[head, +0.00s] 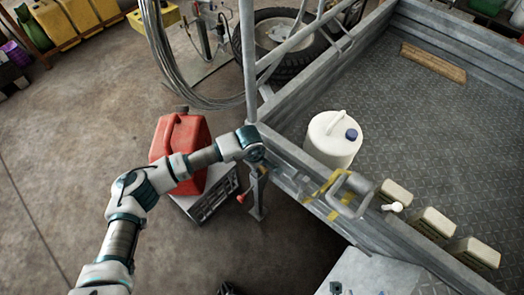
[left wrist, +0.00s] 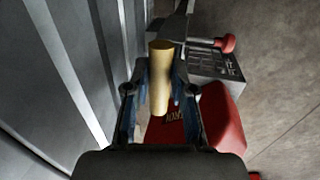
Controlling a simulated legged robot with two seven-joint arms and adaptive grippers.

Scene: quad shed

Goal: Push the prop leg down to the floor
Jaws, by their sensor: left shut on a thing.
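The prop leg (head: 257,198) is a grey upright post at the trailer's near left corner, with a flat foot low down. I cannot tell whether the foot touches the floor. My left gripper (head: 258,165) is at the top of this leg, partly hidden by its own wrist. In the left wrist view the left gripper (left wrist: 160,88) is shut on a tan cylindrical handle (left wrist: 160,72) between its fingers. A red knob (head: 241,198) sticks out left of the leg; it also shows in the left wrist view (left wrist: 227,43).
A red fuel can (head: 181,140) stands on a grey box (head: 207,203) left of the leg, close under my arm. The trailer wall (head: 330,205) runs right of the gripper. A white jug (head: 334,140) stands inside. Open concrete floor (head: 80,130) lies left.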

